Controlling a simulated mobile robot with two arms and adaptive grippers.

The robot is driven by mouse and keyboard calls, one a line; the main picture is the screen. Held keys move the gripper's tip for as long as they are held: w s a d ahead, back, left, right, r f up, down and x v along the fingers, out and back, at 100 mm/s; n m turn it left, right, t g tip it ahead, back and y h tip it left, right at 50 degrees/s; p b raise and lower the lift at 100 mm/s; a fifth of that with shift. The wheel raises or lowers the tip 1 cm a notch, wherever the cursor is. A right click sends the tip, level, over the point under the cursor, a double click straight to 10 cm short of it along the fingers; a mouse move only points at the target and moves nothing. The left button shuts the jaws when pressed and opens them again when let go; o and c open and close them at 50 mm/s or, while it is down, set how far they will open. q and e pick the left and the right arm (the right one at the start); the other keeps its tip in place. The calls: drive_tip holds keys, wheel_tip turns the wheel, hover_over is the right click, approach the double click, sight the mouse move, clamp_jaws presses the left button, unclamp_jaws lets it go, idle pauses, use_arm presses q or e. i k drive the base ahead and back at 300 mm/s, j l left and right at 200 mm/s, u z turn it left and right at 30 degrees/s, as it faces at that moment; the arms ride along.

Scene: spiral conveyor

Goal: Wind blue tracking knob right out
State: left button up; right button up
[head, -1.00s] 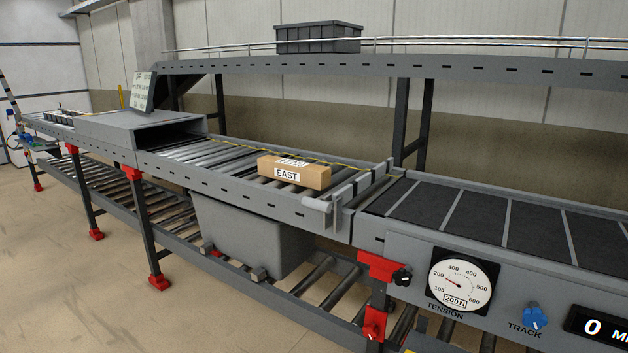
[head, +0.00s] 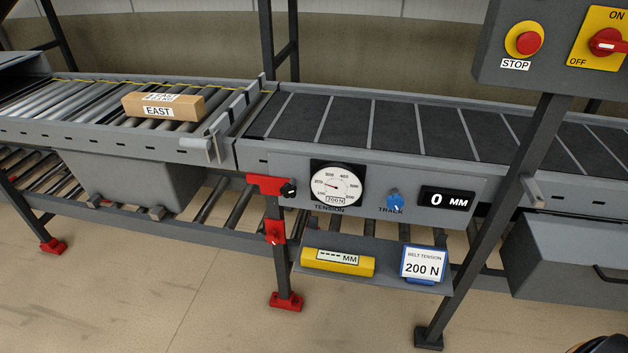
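The blue tracking knob (head: 395,200) sits on the grey side panel of the conveyor, above the label TRACK. Right of it a black display (head: 446,200) reads 0 MM. Left of it is the round tension dial (head: 337,184), marked 200 N, with a black knob (head: 289,190) beside it. Neither of my grippers can be made out in the head view. A dark rounded shape with a little orange shows at the bottom right edge, too cut off to identify.
Below the panel, a shelf (head: 385,284) holds a yellow gauge (head: 338,262) and a BELT TENSION 200 N card (head: 423,263). A dark post (head: 490,220) carries a control box with a red STOP button (head: 526,41). A carton marked EAST (head: 163,107) rests on the rollers. Floor in front is clear.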

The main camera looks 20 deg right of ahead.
sight(394, 201)
drive_tip(key=k+l+z, duration=0.15)
drive_tip(key=z, duration=1)
